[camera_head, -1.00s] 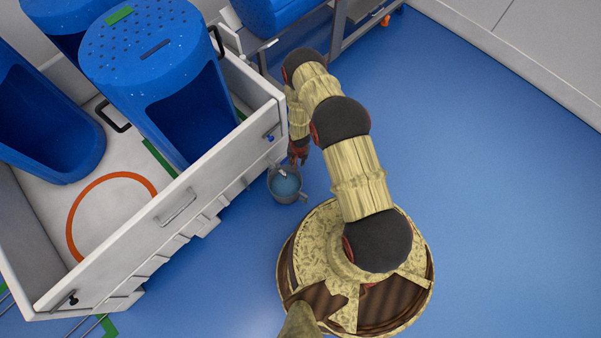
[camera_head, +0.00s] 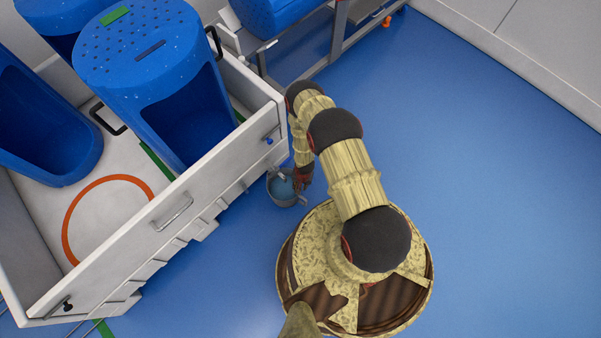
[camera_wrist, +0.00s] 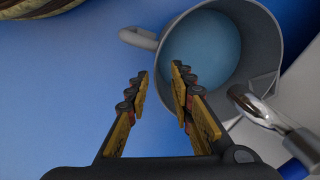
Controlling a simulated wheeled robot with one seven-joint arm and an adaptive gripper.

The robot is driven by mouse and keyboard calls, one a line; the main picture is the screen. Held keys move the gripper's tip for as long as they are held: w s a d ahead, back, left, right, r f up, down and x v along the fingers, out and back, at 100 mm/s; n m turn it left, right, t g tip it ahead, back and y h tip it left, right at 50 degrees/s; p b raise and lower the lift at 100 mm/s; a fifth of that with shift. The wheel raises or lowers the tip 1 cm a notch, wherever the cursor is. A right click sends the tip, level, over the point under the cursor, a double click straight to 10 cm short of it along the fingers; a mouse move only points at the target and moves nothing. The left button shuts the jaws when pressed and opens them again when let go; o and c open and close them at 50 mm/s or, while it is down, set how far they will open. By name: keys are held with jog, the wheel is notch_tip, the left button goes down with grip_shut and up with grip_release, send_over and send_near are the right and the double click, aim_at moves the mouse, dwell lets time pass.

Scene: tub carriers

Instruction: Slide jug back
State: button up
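A grey jug (camera_head: 281,198) with blue liquid in it stands by the front wall of the white carrier. In the wrist view the jug (camera_wrist: 262,48) fills the upper right, and its handle (camera_wrist: 139,38) sticks out to the left. My gripper (camera_head: 304,184) is on the right side of the jug. In the wrist view my gripper (camera_wrist: 161,70) is open, with a clear gap between its fingers. The handle lies just beyond the fingertips, and nothing is between them. The right finger overlaps the jug in the picture; I cannot tell whether it touches.
A metal spout (camera_wrist: 256,108) reaches over the jug's near rim. The white carrier (camera_head: 110,262) holds large blue tubs (camera_head: 135,65) and has a pull handle (camera_head: 173,212). A metal rack (camera_head: 335,38) stands behind. The blue floor (camera_head: 470,180) at right is clear.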

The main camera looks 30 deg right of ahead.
jog(key=f+b, duration=0.1)
jog(key=f, duration=0.2)
jog(key=f+b, duration=0.1)
jog(key=f, duration=0.3)
jog(key=shift+w+a+b, duration=0.15)
jog(key=shift+a+b, duration=0.05)
jog(key=shift+b, duration=0.15)
grip_shut()
dwell(1.0)
